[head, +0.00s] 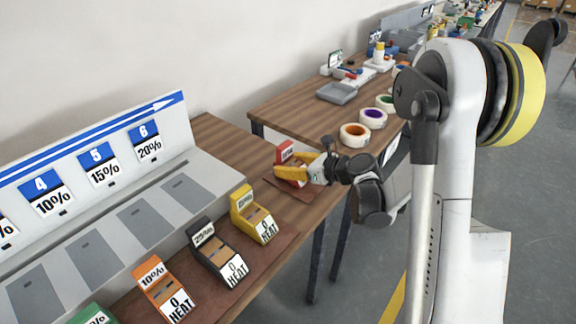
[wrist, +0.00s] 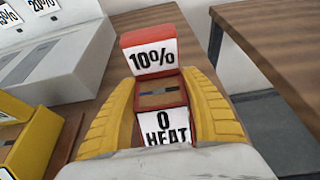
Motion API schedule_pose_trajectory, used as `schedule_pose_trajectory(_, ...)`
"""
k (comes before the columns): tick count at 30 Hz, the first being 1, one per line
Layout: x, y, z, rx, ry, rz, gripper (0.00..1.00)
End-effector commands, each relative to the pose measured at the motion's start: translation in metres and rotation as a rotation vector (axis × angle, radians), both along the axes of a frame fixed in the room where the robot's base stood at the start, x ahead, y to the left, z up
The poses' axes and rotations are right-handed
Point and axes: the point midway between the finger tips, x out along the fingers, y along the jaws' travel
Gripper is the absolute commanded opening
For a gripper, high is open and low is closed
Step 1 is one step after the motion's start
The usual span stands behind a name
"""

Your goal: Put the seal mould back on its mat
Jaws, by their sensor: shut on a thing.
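A red block labelled 10% and 0 HEAT (wrist: 155,52), which I take to be the seal mould, stands between the two yellow fingers of my gripper (wrist: 160,100). The fingers are shut on its sides. In the head view, the red mould (head: 285,151) is partly hidden behind my gripper (head: 296,170). It is upright, at or just above a small brown mat (head: 304,194) on the wooden bench. I cannot tell whether its base touches the mat.
Yellow (head: 255,214), black (head: 215,252) and orange (head: 165,288) blocks stand in a row on a brown strip to the left. A grey stepped panel (head: 130,225) lies behind them. Tape rolls (head: 354,134) sit on the farther table.

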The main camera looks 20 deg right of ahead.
Motion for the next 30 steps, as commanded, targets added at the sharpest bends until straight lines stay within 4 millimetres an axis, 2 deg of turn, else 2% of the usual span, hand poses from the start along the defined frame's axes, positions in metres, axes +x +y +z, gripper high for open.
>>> schedule_pose_trajectory(2, 0.000, 0.000, -0.003, 0.000, 0.000, 0.000, 0.11)
schedule_pose_trajectory(3, 0.000, 0.000, -0.003, 0.000, 0.000, 0.000, 0.58)
schedule_pose_trajectory(5, 0.000, 0.000, -0.003, 0.000, 0.000, 0.000, 0.73)
schedule_pose_trajectory(17, -0.003, -0.003, 0.004, 0.000, 0.000, -0.001, 0.73)
schedule_pose_trajectory(30, -0.071, -0.053, 0.040, 0.000, 0.000, -0.004, 0.73)
